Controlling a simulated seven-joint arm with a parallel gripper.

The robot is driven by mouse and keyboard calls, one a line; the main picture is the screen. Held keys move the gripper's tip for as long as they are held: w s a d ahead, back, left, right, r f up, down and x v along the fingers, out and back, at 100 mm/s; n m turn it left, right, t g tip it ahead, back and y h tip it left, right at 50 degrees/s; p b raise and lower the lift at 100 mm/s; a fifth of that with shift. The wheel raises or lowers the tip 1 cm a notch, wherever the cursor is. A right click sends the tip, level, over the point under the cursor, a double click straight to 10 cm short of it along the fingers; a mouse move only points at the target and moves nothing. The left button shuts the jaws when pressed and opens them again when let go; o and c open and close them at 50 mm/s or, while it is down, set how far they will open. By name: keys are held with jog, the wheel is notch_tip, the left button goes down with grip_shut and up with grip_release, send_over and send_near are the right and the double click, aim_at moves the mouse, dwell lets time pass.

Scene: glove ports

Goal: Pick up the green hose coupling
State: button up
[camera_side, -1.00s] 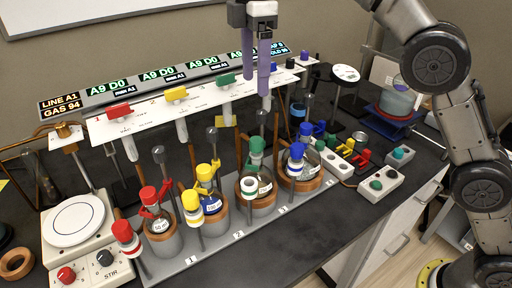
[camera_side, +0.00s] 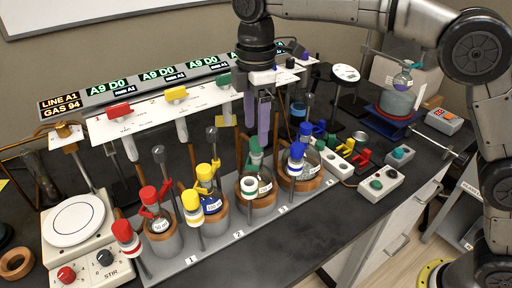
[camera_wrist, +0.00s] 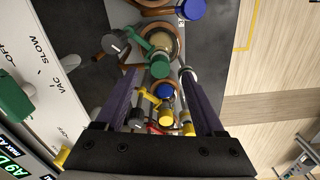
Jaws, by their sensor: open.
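The green hose coupling (camera_side: 249,186), a green and white banded cap, sits upright on a post at the front of the rack, before the flask with the green clamp (camera_side: 256,152). My gripper (camera_side: 257,138) is open and empty, its two purple fingers pointing down above and behind that flask. In the wrist view my gripper (camera_wrist: 159,80) has its fingers spread, with the green clamp (camera_wrist: 160,62) between and below them. A pale round top near the right fingertip may be the coupling; I cannot tell.
Red (camera_side: 123,232), yellow (camera_side: 192,201) and blue (camera_side: 296,151) couplings stand along the same rack (camera_side: 222,245). A white valve panel (camera_side: 150,118) with coloured handles is close behind my fingers.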

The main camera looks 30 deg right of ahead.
aim_at(254, 149)
jog(key=shift+f, duration=1.2)
grip_shut()
